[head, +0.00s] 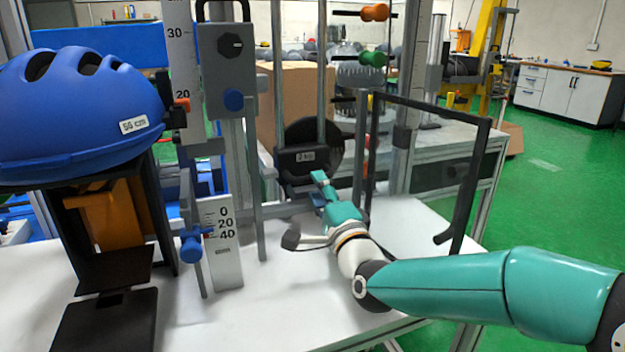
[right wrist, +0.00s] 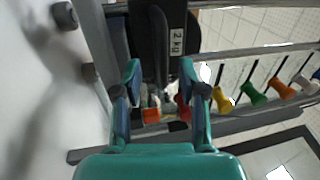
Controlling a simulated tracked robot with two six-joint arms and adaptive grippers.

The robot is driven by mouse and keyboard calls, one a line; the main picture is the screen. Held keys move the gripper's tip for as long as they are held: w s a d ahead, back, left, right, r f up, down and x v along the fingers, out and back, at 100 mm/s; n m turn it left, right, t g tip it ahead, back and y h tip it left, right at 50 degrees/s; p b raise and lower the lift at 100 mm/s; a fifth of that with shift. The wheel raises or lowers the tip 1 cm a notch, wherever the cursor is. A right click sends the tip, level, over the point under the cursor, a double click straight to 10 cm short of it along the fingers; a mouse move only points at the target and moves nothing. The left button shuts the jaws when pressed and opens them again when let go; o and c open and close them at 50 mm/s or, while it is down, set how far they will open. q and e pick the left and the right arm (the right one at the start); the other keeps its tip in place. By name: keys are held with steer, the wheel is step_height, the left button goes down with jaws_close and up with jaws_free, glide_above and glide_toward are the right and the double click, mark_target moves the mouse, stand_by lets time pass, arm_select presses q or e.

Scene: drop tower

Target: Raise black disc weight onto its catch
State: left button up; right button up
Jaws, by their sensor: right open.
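The black disc weight (head: 322,135) hangs low between the upright rods of the drop tower and carries a block marked 2 kg. It also shows at the top centre of the right wrist view (right wrist: 167,45). My right gripper (head: 321,183) comes in from the lower right, just below and in front of the 2 kg block. In the right wrist view its two fingers (right wrist: 160,68) are apart, with the lower part of the weight ahead of and between their tips. I cannot tell whether they touch it. My left gripper is in neither view. I cannot tell which part is the weight's catch.
An orange knob (head: 374,12) and a green knob (head: 372,59) sit on pins at the tower's right. A dark frame (head: 481,165) stands right of my right gripper. A blue helmet (head: 75,112) is at the left. The white tabletop (head: 265,312) in front is clear.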

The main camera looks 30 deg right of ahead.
mark_target(299, 168)
steer(key=shift+x, duration=2.05)
jaws_close()
